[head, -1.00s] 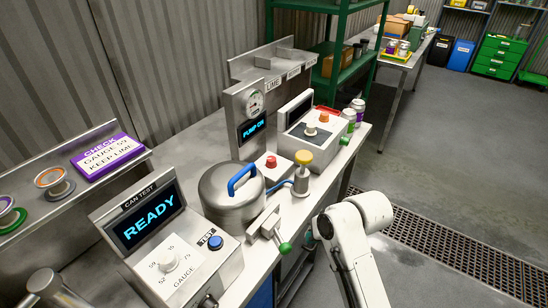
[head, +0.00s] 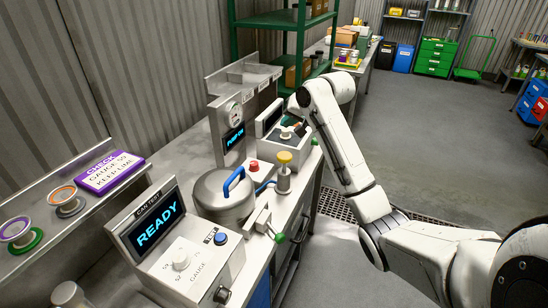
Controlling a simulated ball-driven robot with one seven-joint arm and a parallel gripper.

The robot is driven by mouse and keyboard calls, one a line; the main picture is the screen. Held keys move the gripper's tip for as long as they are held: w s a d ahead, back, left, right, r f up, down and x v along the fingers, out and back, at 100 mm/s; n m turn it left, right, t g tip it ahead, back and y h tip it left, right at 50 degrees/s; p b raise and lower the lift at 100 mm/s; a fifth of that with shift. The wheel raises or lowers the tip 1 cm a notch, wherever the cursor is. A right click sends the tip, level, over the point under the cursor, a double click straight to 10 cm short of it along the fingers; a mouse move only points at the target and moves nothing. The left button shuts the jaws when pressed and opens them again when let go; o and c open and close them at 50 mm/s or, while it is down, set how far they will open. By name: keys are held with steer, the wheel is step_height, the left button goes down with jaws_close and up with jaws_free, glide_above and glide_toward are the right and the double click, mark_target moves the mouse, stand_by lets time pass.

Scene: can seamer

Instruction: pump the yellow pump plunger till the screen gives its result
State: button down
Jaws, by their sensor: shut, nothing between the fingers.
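The yellow pump plunger (head: 284,157) stands upright, its round knob raised on top of a grey pump body (head: 283,180) on the bench. A blue hose runs from the pump toward the lidded metal pot (head: 222,198). The small screen (head: 234,136) on the upright panel behind shows blue text that looks like "PUMP ON". My gripper (head: 296,124) is small and partly hidden at the end of my white arm. It is shut and empty, above and behind the plunger, over the grey machine, apart from the plunger.
A red button (head: 254,166) sits left of the plunger. A green-knobbed lever (head: 279,238) is in front of it. The CAN TEST box (head: 185,260) with a READY screen (head: 157,228) stands at front left. Open floor lies to the right.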

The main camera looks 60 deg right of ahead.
steer(key=shift+f, duration=0.2)
steer(key=b, duration=0.7)
glide_above(287, 156)
step_height(287, 156, down, 7)
steer(key=shift+r, duration=0.2)
steer(key=shift+a+f+b, duration=0.1)
steer(key=shift+f+b, duration=0.2)
steer(key=shift+f, duration=0.65)
stand_by(1.0)
steer(key=shift+f, duration=0.4)
